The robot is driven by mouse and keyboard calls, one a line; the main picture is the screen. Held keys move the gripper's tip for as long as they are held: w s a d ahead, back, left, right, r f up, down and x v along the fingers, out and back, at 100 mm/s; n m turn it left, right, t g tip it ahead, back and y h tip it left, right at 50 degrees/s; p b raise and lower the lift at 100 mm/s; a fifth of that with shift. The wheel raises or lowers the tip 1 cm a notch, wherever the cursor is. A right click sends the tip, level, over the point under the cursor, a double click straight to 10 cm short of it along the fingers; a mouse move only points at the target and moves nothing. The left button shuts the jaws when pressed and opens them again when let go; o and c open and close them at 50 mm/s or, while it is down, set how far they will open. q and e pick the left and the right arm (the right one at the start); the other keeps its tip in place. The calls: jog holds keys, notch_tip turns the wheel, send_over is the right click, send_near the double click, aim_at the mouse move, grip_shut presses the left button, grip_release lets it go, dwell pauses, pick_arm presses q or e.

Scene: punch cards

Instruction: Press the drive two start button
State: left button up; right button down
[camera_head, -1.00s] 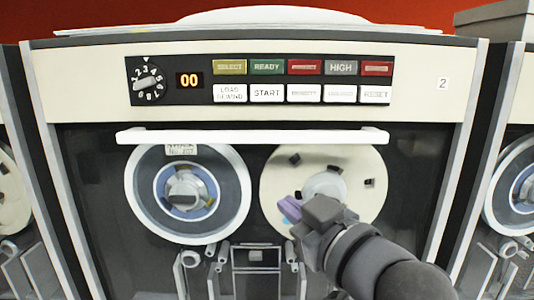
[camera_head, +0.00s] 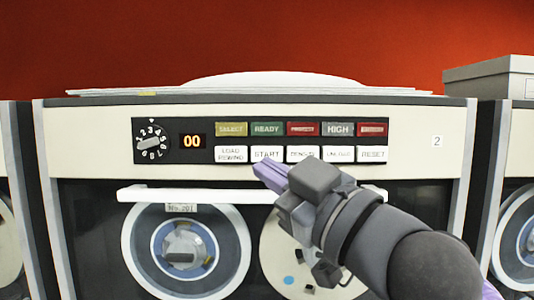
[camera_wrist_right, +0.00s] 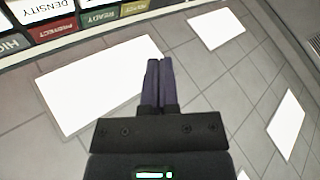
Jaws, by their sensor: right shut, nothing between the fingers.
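The drive marked 2 has a black control panel (camera_head: 180,151) across its cream front. The white START button (camera_head: 266,153) sits in the lower row, between LOAD REWIND (camera_head: 231,154) and the DENSITY button (camera_head: 302,153). My right gripper (camera_head: 268,173) is shut and empty, its purple fingertips just below the START button and overlapping its lower edge in the head view. I cannot tell whether they touch it. My left gripper is not in view.
A white handle bar (camera_head: 190,195) runs below the panel, partly behind my right gripper. Two tape reels, the left one (camera_head: 135,250) fully clear, sit behind the door.

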aim_at(253, 150)
jog(key=w+p, duration=0.2)
jog(key=w, duration=0.5)
jog(key=shift+p, duration=0.3)
dwell(1.6)
jog(key=shift+w+p, duration=0.3)
jog(key=shift+p, duration=0.1)
jog(key=shift+w, duration=0.15)
